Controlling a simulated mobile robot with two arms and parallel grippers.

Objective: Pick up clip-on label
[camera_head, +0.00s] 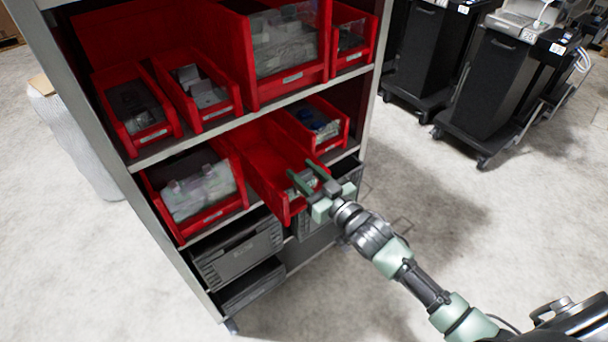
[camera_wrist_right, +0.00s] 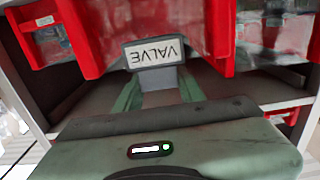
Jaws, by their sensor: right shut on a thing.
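In the head view my right gripper (camera_head: 307,179) is at the front of the middle-shelf red bin (camera_head: 268,165). The label is not clearly distinguishable there. Whether it still touches the bin, I cannot tell. My left gripper is not in view.
The shelf rack (camera_head: 160,218) holds several red bins, including one with clear-wrapped items (camera_head: 200,193) to the left. Grey crates (camera_head: 240,255) sit below. Black carts (camera_head: 500,95) stand at the back right. The floor (camera_head: 440,190) right of the rack is clear.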

